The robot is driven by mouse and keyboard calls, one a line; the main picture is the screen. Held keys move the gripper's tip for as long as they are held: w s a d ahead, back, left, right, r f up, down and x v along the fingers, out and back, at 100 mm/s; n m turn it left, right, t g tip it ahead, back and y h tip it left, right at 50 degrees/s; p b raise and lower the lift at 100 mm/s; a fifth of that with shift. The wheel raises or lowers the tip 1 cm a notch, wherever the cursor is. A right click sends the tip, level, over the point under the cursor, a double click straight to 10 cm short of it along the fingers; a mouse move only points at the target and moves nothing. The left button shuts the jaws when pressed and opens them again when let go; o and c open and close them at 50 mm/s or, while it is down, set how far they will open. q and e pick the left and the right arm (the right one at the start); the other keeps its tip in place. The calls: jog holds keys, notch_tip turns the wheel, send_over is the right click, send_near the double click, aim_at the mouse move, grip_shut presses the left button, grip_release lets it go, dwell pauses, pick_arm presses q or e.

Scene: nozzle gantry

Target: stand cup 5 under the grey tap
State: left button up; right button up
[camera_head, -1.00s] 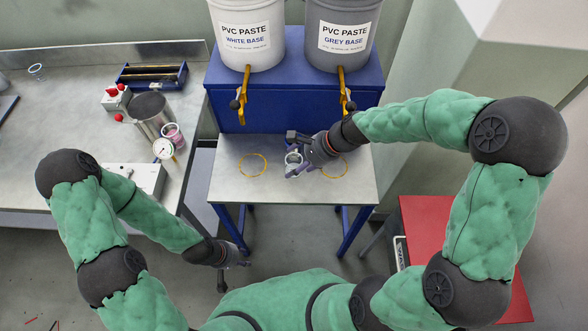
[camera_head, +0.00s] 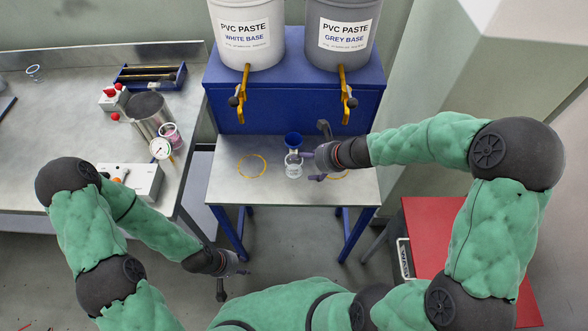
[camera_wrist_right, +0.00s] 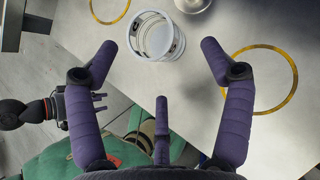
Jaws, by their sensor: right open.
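A clear cup (camera_head: 293,166) with a printed label stands upright on the steel stand top, between the two yellow rings; I cannot read its number. It also shows in the right wrist view (camera_wrist_right: 156,37), just beyond the spread fingers. My right gripper (camera_head: 317,153) is open and empty, right of the cup, partly over the right yellow ring (camera_head: 337,176). That ring lies bare in the wrist view (camera_wrist_right: 268,79). The grey tap (camera_head: 345,95) hangs from the grey base bucket (camera_head: 339,33), above and behind the right ring. My left gripper (camera_head: 238,268) is open and empty, low at front left.
The left yellow ring (camera_head: 252,166) is empty below the white base tap (camera_head: 240,95). The left bench (camera_head: 60,130) holds a gauge, a pink cup and a metal can. A red surface (camera_head: 440,235) is at right.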

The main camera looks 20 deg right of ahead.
aim_at(298, 162)
jog(key=b+x, duration=0.1)
jog(key=x, duration=0.1)
jog(key=b+x, duration=0.1)
jog(key=x, duration=0.2)
jog(key=shift+w+a+r+b, duration=0.15)
jog(key=shift+a+b, duration=0.15)
jog(key=shift+a, duration=0.05)
jog(key=shift+r, duration=0.1)
jog(key=c, duration=1)
